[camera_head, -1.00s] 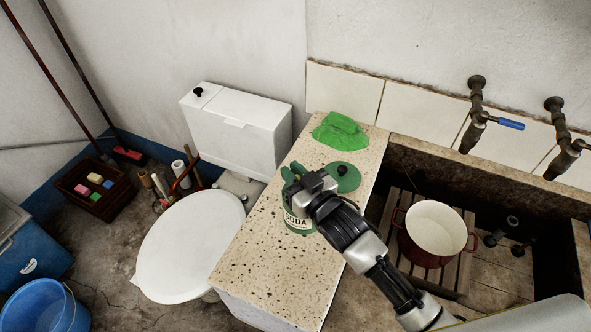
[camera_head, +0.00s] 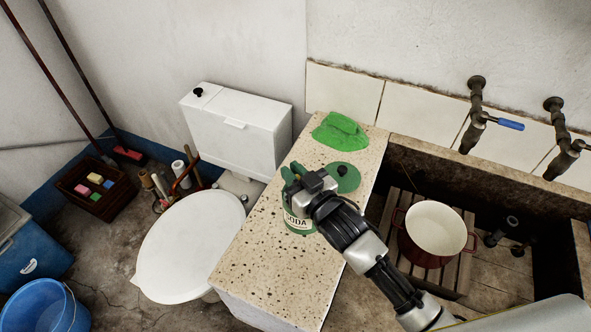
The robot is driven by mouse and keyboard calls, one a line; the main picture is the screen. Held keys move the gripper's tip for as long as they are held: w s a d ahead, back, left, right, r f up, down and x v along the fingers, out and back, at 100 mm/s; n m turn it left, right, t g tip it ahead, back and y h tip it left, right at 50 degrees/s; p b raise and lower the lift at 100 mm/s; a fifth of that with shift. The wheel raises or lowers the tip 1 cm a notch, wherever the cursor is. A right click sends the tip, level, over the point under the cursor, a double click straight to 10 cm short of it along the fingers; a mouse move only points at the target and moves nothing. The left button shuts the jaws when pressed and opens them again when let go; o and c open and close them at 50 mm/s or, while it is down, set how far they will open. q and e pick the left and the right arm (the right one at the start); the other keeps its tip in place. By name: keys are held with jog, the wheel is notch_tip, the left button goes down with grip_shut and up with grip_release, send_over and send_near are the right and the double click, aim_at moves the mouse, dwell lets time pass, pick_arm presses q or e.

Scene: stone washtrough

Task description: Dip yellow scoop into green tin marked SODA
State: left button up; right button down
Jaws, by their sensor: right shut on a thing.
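The green tin (camera_head: 299,229) with a pale label reading SODA stands on the speckled stone counter. My right gripper (camera_head: 293,180) is right over the top of the tin and hides its mouth and part of its label. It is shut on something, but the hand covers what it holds. No yellow scoop shows in this view. I cannot tell how far anything reaches into the tin. A round green lid with a knob (camera_head: 346,178) lies on the counter just behind the gripper. My left gripper is not in view.
A crumpled green cloth (camera_head: 341,131) lies at the back of the counter (camera_head: 270,270). A red pot (camera_head: 433,236) stands on slats in the trough at right, below two taps. A white toilet (camera_head: 190,245) adjoins the counter at left. The counter's front is bare.

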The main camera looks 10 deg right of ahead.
notch_tip(320, 180, up, 11)
jog(key=p, duration=1)
jog(key=shift+f, duration=0.1)
dwell(0.7)
jog(key=s+d+f+m+t+h+b, duration=0.1)
jog(key=s+d+f+m+h+b, duration=0.1)
jog(key=s+d+m+h+b, duration=0.2)
jog(key=s+d+m+h, duration=0.1)
jog(key=s+d+h, duration=0.2)
jog(key=s+d, duration=0.4)
jog(key=shift+s+f+t+h, duration=0.35)
jog(key=shift+s+t+h, duration=0.05)
jog(key=shift+s, duration=1.45)
